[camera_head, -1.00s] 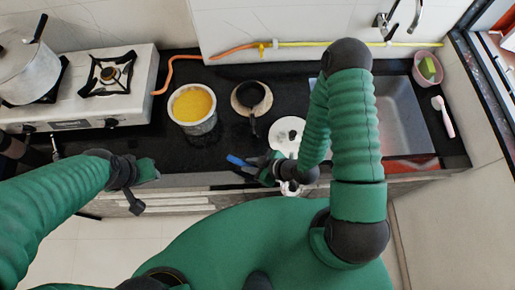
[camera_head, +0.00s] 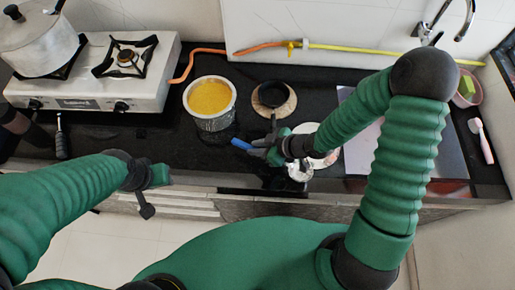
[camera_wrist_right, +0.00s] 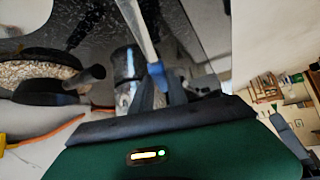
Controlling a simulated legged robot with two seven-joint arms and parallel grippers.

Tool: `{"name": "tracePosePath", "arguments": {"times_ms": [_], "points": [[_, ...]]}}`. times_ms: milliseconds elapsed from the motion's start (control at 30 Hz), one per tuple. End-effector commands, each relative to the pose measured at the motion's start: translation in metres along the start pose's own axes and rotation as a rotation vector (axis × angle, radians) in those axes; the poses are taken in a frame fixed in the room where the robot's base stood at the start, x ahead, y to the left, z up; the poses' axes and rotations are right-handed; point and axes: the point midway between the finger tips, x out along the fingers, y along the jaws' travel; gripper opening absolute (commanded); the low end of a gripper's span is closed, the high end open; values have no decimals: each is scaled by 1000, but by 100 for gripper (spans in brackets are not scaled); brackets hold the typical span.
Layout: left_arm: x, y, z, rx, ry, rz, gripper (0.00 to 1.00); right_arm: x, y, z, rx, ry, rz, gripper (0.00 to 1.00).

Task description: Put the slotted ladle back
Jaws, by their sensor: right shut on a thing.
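My right gripper (camera_head: 262,149) is shut on a utensil with a blue handle (camera_head: 241,144), over the black counter in front of the small pan. In the right wrist view the gripper (camera_wrist_right: 160,92) is closed around the blue part (camera_wrist_right: 156,70), and a pale metal shaft (camera_wrist_right: 137,32) runs up from it. This looks like the slotted ladle; its head and slots cannot be made out. My left gripper (camera_head: 157,175) hangs at the counter's front edge at left, apart from everything; its jaws are too unclear to read.
A pot of yellow liquid (camera_head: 212,119) stands left of a small black pan (camera_head: 272,95). A white plate (camera_head: 318,160) lies partly behind my right arm. A stove (camera_head: 75,90) with a lidded pot (camera_head: 38,45) is at left. A pink brush (camera_head: 482,140) lies at right.

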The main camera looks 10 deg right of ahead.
Motion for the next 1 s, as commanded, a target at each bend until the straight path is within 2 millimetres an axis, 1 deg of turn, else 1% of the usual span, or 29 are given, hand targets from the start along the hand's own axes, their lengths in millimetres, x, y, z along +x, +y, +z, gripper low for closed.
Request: {"name": "tracePosePath", "arguments": {"times_ms": [33, 167, 200, 300, 367, 600, 767, 800, 933, 1000], "points": [[-6, 0, -1, 0, 0, 0, 36, 0, 6, -4, 1, 1, -2, 0], [-9, 0, -2, -1, -1, 0, 36, 5, 21, -6, 2, 3, -1, 0], [-7, 0, -2, -1, -1, 0, 36, 10, 23, -2, 3, 3, -2, 0], [-2, 0, 0, 0, -1, 0, 36, 24, 21, 15, 4, 3, -5, 0], [-2, 0, 0, 0, -1, 0, 36, 29, 22, 20, 3, 4, -4, 0], [-2, 0, 0, 0, -1, 0, 36, 31, 22, 20, 0, 3, -1, 0], [1, 0, 1, 0, -1, 0, 36, 35, 22, 24, 0, 2, -2, 0], [0, 0, 0, 0, -1, 0, 36, 34, 22, 23, 0, 2, -2, 24], [0, 0, 0, 0, -1, 0, 36, 34, 22, 23, 0, 2, -2, 41], [0, 0, 0, 0, -1, 0, 36, 34, 22, 23, 1, 3, -1, 41]]}}
